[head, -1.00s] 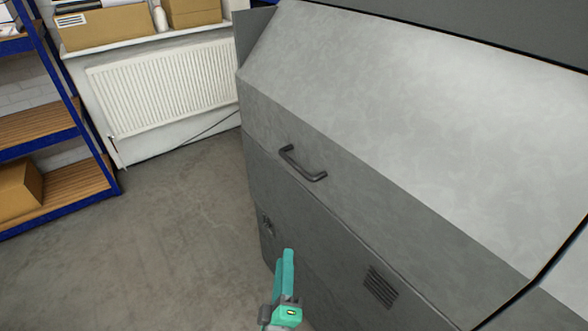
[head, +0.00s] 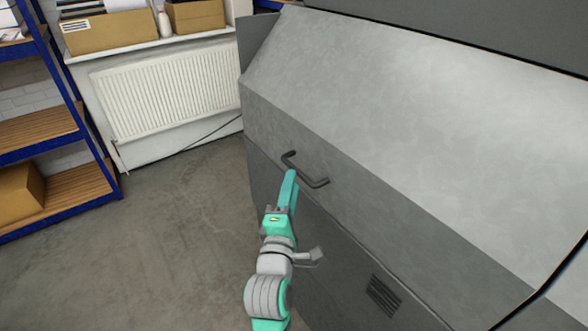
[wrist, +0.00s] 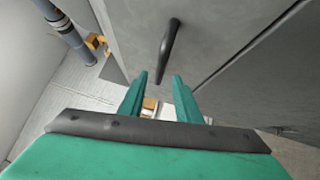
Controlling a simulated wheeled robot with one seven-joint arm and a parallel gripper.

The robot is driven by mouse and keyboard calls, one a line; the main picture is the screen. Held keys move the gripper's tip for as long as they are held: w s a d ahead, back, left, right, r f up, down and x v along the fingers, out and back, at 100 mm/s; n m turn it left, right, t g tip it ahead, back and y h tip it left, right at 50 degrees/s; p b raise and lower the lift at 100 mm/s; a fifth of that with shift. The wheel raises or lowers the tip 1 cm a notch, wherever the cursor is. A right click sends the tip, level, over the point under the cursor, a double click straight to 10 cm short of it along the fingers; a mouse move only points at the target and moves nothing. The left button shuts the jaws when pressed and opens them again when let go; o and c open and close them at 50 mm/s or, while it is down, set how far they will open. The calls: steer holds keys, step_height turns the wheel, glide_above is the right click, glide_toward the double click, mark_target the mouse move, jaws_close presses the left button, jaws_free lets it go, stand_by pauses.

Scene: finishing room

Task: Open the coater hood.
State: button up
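The coater hood (head: 400,120) is a large grey sloped cover, and it looks closed over the grey cabinet below. Its dark bar handle (head: 312,181) sits on the front face of the hood, near the lower edge. My gripper (head: 291,174) is in front of the handle, close to its left part in the head view. In the wrist view the handle (wrist: 170,48) stands beyond the tips of my gripper (wrist: 159,78). The two green fingers are apart with nothing between them. The handle is not between the fingers. Whether a fingertip touches it, I cannot tell.
A vent grille (head: 384,295) is on the cabinet front below the hood. A white radiator (head: 170,88) and a blue shelf unit with boxes (head: 50,150) stand at the left. The floor (head: 150,240) between them and the cabinet is clear.

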mark_target(296, 167)
steer(key=shift+x, duration=3.05)
steer(key=shift+d, duration=0.15)
jaws_close()
